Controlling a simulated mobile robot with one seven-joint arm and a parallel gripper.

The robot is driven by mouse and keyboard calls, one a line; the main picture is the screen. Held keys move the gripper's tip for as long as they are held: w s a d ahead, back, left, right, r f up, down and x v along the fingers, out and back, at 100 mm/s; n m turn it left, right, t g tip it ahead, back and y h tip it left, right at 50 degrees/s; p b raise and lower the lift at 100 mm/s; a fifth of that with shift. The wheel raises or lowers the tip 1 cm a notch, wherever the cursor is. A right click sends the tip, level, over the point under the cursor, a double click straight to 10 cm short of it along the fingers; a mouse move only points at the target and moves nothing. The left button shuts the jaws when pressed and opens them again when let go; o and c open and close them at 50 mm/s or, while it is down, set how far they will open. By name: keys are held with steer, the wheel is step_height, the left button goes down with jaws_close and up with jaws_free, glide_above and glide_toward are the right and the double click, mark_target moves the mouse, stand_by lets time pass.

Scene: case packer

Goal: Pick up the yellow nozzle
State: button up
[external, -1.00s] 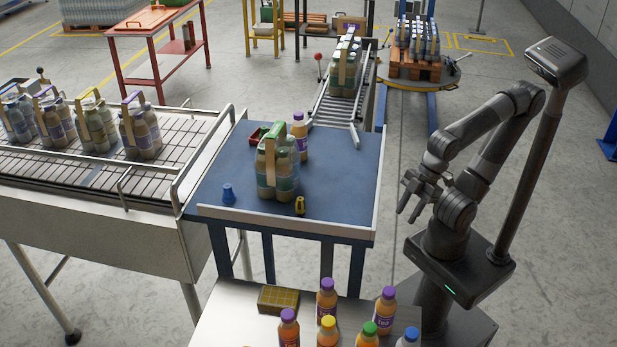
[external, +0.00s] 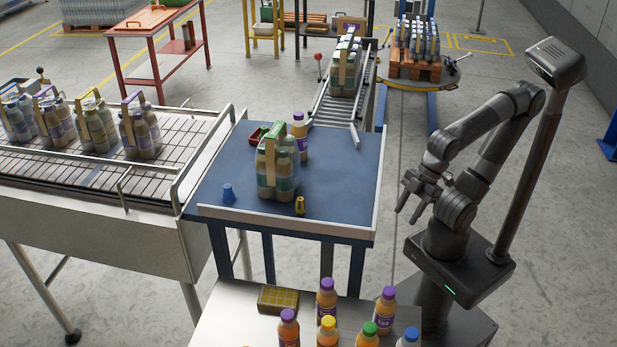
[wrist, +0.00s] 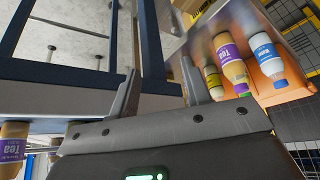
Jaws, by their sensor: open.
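The yellow nozzle (external: 300,205) is small with a dark part and stands on the blue table (external: 225,187) near its front edge, just right of the bottle pack. My gripper (external: 408,202) is open and empty. It is off the right side of the blue table, well apart from the nozzle. In the wrist view my open gripper (wrist: 160,88) shows two fingers with nothing between them. The nozzle cannot be made out in the wrist view.

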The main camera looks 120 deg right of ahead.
steer(key=shift+o, duration=0.4)
step_height(320, 180, up, 18)
steer(key=m+g+h, duration=0.2)
steer(key=m+h, duration=0.1)
steer(key=m, duration=0.4)
glide_above(301, 199)
steer(key=s, duration=0.2)
step_height(301, 199, down, 10)
steer(key=r, duration=0.1)
steer(key=shift+w+f, duration=0.35)
steer(key=shift+f, duration=0.7)
steer(key=shift+w+f, duration=0.4)
steer(key=shift+f, duration=0.65)
steer(key=shift+w+f, duration=0.35)
steer(key=shift+f, duration=0.7)
